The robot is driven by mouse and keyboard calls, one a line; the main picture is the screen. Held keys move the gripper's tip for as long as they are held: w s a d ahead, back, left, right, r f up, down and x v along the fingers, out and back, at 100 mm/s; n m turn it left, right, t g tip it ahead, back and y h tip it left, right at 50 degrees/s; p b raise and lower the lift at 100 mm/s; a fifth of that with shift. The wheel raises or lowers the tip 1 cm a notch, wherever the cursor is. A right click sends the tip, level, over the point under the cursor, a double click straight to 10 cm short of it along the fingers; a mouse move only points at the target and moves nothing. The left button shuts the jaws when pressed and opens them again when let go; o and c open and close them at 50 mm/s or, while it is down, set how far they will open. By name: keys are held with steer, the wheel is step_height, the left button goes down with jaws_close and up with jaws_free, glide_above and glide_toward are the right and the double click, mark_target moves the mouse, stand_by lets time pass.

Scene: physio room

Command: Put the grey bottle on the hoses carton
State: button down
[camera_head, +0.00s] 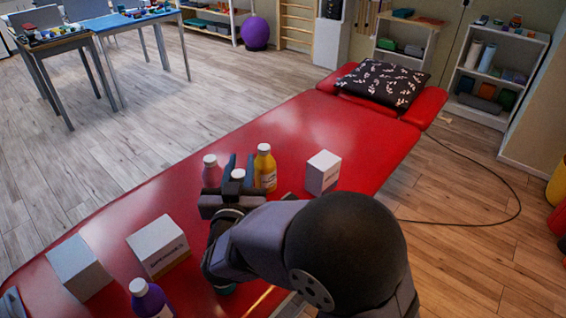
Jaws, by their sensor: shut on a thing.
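My gripper (239,165) is over the red treatment table, its fingers on both sides of a white-capped bottle (238,174). Only the cap shows clearly; the body is hidden behind my gripper. No other bottle in view looks grey, so I take this one as the grey bottle. Whether its base touches the table cannot be told. Three white cartons stand on the table: one at right (322,173), one at front left (158,246), and one at far left (79,267). Their print is too small to read surely, so I cannot tell which is the hoses carton.
A pink bottle (211,171) and a yellow bottle (265,168) stand close on either side of my gripper. A purple bottle (150,299) is at the front edge. A patterned pillow (384,82) lies at the far end. The red table (300,125) is bare behind the bottles.

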steer(key=w+d+r+m+g+h+p, duration=0.1)
steer(key=w+d+r+m+h+p, duration=0.15)
steer(key=d, duration=0.65)
steer(key=w+d+r+m+g+h+p, duration=0.15)
steer(key=w+d+h, duration=0.25)
steer(key=d, duration=0.5)
steer(key=w+d+r+m+g+h+p, duration=0.1)
steer(key=w+d+r+m+h+p, duration=0.2)
steer(key=d, duration=0.7)
steer(key=w+a+r+n+t+y, duration=0.2)
steer(key=w+a+r+n+y, duration=0.1)
steer(key=w, duration=0.8)
steer(key=shift+w+r+y, duration=0.25)
steer(key=shift+r+y, duration=0.4)
steer(key=shift+r, duration=0.5)
step_height(320, 180, down, 10)
steer(key=p, duration=0.1)
steer(key=shift+p, duration=0.3)
steer(key=c, duration=1.5)
jaws_free()
steer(key=shift+f+n, duration=0.15)
steer(key=shift+n, duration=0.15)
steer(key=shift+o, duration=0.2)
